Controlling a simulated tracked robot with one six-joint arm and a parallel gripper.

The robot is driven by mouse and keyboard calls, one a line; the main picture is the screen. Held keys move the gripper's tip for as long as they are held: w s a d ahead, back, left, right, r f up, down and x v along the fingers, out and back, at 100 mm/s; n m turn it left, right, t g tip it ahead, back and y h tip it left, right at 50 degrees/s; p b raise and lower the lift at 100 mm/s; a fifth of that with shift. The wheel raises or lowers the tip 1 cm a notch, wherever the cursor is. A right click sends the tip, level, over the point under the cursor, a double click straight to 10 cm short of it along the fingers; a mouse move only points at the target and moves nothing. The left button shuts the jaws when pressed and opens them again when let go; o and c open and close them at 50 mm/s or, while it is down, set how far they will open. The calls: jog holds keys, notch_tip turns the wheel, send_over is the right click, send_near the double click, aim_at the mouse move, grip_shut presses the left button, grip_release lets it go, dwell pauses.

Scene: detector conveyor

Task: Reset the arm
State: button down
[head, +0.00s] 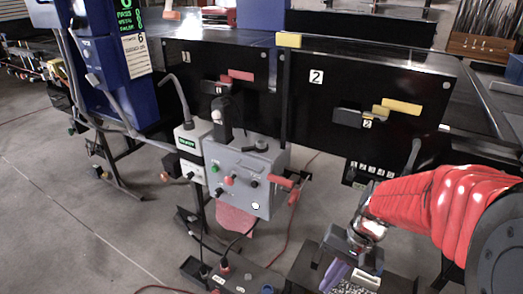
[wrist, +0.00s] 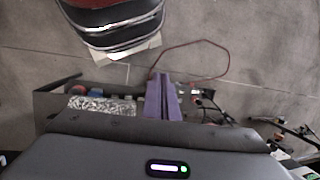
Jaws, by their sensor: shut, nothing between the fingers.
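My gripper (head: 333,278) is at the lower right of the head view, at the end of my red-sleeved arm. Its purple fingers point downward, in front of and below the panel marked 2. In the wrist view the purple fingers (wrist: 162,95) lie side by side, shut with nothing between them. They appear over a dark tray or box (wrist: 55,103) holding small items and crumpled silvery material. I cannot tell the height between the fingertips and the box.
Black panels marked 1 (head: 205,110) and 2 (head: 340,100) front the conveyor. A grey control box (head: 240,178) with buttons and a red handle stands left of my gripper. A blue cabinet (head: 110,70) is at left. Grey floor (head: 90,230) is open at lower left. A red cable (wrist: 215,43) lies on the floor.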

jog(key=s+r+n+t+h, duration=0.1)
jog(key=s+r+n+t, duration=0.1)
jog(key=r, duration=0.5)
jog(key=s+r+n+t+h, duration=0.2)
jog(key=r+n+t, duration=0.1)
jog(key=r, duration=0.5)
jog(key=shift+s+a+r+t, duration=0.25)
jog(key=shift+s+t, duration=0.15)
jog(key=shift+t, duration=0.5)
